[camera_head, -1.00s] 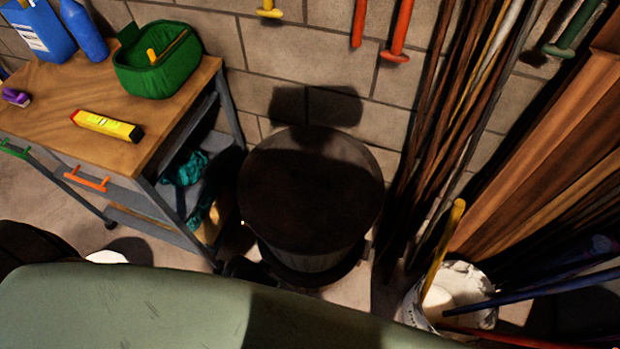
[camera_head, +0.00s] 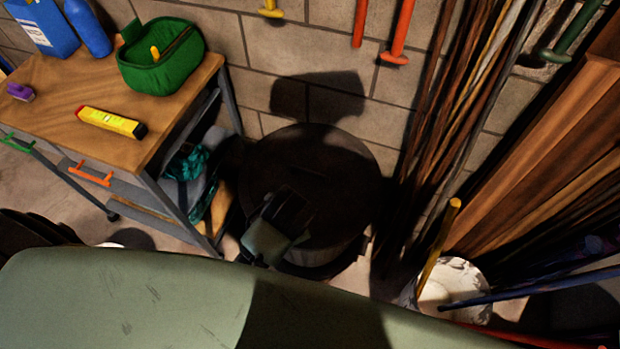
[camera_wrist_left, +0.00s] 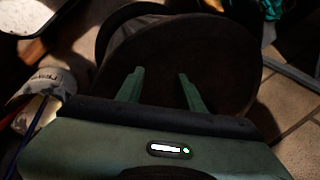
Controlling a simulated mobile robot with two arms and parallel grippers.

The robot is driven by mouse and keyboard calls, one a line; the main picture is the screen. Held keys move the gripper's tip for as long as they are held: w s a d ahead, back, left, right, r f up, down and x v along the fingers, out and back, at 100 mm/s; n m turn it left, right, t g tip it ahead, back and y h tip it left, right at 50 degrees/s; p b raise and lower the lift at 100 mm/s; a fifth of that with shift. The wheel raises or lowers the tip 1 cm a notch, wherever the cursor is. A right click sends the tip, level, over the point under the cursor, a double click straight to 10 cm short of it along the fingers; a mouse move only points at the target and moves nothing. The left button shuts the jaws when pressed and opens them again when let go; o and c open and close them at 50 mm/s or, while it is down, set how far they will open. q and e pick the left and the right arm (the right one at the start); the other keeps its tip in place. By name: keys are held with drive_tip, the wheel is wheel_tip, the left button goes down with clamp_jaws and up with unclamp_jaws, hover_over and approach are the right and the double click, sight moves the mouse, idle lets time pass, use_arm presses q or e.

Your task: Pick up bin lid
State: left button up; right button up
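The bin lid (camera_head: 325,160) is a dark round disc on top of a dark bin (camera_head: 322,256), standing against the block wall. It lies in deep shadow, and I cannot make out a handle on it. My left gripper (camera_head: 293,207) is over the lower left part of the lid. In the left wrist view the lid (camera_wrist_left: 220,55) fills the middle, behind the two green fingers of the left gripper (camera_wrist_left: 160,74). The fingers are apart with nothing visible between them. I cannot tell whether they touch the lid. My right gripper is not in view.
A wooden-topped workbench (camera_head: 60,95) stands left of the bin, with a green basket (camera_head: 160,75) and a yellow level (camera_head: 110,122) on it. Long poles (camera_head: 455,110) lean right of the bin. A white bucket (camera_head: 465,285) holding sticks stands at lower right.

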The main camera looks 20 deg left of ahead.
sight(311, 172)
use_arm(q)
drive_tip(key=w+d+r+m+y, duration=0.1)
drive_tip(key=w+m, duration=0.1)
drive_tip(key=w, duration=0.1)
drive_tip(key=w+d+r+m+t+y, duration=0.1)
drive_tip(key=w+d+m, duration=0.1)
drive_tip(key=w, duration=0.2)
drive_tip(key=w+d+r+m+t+y, duration=0.1)
drive_tip(key=w+r+m, duration=0.1)
drive_tip(key=w+m, duration=0.1)
drive_tip(key=shift+w+d+r+y, duration=0.1)
drive_tip(key=shift+w+d+y, duration=0.1)
drive_tip(key=shift+d+y, duration=0.15)
drive_tip(key=shift+w+m, duration=0.3)
drive_tip(key=shift+w, duration=0.05)
drive_tip(key=x, duration=0.7)
drive_tip(key=shift+w+a+r, duration=0.2)
drive_tip(key=shift+w, duration=0.2)
clamp_jaws()
drive_tip(key=shift+d, duration=0.1)
